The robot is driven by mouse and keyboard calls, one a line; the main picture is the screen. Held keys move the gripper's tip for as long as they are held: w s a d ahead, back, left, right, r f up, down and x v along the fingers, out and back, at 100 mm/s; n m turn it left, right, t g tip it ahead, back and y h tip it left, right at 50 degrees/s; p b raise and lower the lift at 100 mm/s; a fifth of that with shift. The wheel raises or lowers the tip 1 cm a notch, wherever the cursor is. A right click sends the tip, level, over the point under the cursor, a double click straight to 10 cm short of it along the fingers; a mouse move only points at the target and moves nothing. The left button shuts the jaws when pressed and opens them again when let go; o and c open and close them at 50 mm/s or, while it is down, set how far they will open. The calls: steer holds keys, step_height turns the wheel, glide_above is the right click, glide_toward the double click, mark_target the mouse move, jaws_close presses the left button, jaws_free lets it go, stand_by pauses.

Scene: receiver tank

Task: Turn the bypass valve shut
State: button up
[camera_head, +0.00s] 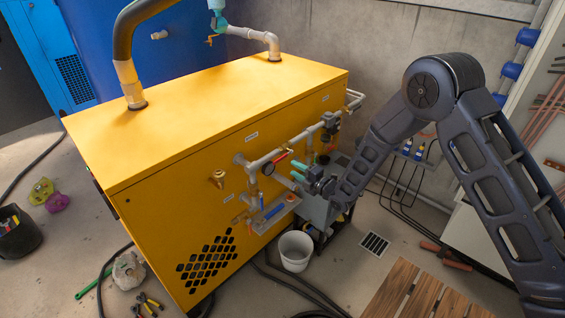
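A yellow cabinet (185,150) carries grey pipework (258,163) with several small valves on its right-hand side. A red lever handle (281,157) lies roughly along the upper pipe, close to a round gauge (268,169). A blue handle (274,212) sits lower, near a small shelf. The labels are too small to read, so I cannot tell which valve is the bypass valve. My gripper (295,170) is in front of the pipework, just right of the gauge. Its two teal fingers are apart with nothing visible between them. I cannot tell whether they touch anything.
A white bucket (295,251) stands on the floor below the pipework. Dark hoses run across the floor. A wooden pallet (420,292) lies at the front right. A black tool bucket (18,235) and loose tools lie at the left.

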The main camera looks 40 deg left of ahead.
mark_target(280, 160)
steer(key=a, duration=0.7)
steer(key=shift+a, duration=0.4)
steer(key=shift+c, duration=0.3)
jaws_close()
